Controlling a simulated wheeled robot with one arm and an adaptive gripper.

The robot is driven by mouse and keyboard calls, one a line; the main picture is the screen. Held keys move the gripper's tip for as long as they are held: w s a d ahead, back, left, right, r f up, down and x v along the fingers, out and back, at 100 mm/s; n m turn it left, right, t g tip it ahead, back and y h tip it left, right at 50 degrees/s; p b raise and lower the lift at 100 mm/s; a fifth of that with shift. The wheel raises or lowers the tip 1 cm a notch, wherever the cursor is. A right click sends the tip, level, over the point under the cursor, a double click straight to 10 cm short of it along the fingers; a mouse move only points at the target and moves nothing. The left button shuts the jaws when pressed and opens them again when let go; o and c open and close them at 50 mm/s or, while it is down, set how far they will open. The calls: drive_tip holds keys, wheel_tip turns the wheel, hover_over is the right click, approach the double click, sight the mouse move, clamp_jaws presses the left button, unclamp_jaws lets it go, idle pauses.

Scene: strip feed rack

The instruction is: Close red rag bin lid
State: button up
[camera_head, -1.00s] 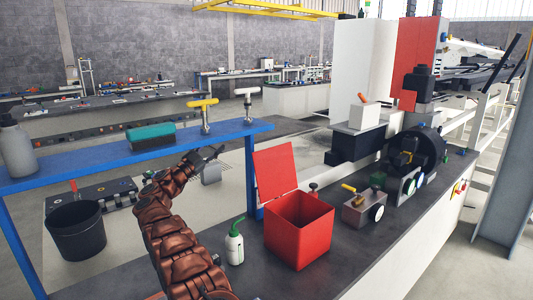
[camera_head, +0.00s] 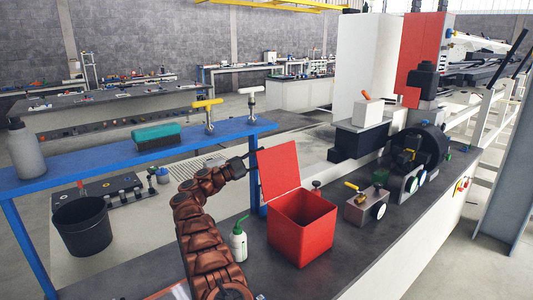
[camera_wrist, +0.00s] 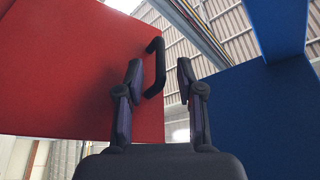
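The red rag bin (camera_head: 302,232) stands on the dark bench top with its open mouth facing up. Its red lid (camera_head: 278,170) stands raised, tilted back at the bin's left rear side. In the wrist view the lid (camera_wrist: 70,70) fills the left, with a black bar handle (camera_wrist: 151,82) near its edge. My gripper (camera_wrist: 159,65) is open, its two fingers on either side of the handle in the picture; I cannot tell whether they touch it. In the head view my gripper (camera_head: 246,160) is at the lid's left edge, partly hidden.
A blue shelf (camera_head: 90,162) with a post runs close to my gripper; a blue surface (camera_wrist: 265,115) fills the right of the wrist view. A white bottle with green spout (camera_head: 238,243) stands left of the bin. A valve block (camera_head: 362,210) stands right of it.

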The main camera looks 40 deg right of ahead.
drive_tip(key=shift+x, duration=1.25)
drive_tip(key=shift+c, duration=0.3)
clamp_jaws()
